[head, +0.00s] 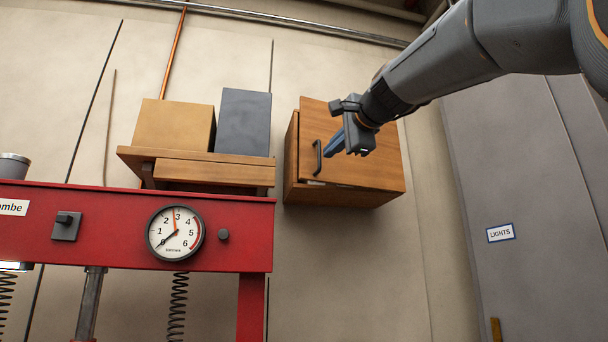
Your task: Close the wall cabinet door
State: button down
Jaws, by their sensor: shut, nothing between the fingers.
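The wooden wall cabinet (291,165) hangs on the wall right of the picture's middle. Its door (375,170) faces me and has a dark bar handle (317,158) near its left edge. A thin dark gap shows along the door's left and lower edges, so it looks slightly ajar; how far is hard to tell. My gripper (328,153) reaches in from the upper right. Its blue fingers are together and empty, in front of the door just right of the handle. I cannot tell whether they touch the door. My arm hides the door's upper right part.
A wooden shelf (215,173) left of the cabinet holds a tan box (174,125) and a dark grey box (244,122). A red press frame (110,225) with a round gauge (175,233) stands at lower left. A grey panel (500,180) labelled LIGHTS is at right.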

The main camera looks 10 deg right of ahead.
jog(key=r, duration=0.2)
jog(key=p, duration=0.6)
send_near(305, 165)
jog(key=w, duration=0.4)
jog(key=w+a, duration=0.1)
jog(key=w, duration=0.1)
jog(key=shift+w+f, duration=0.2)
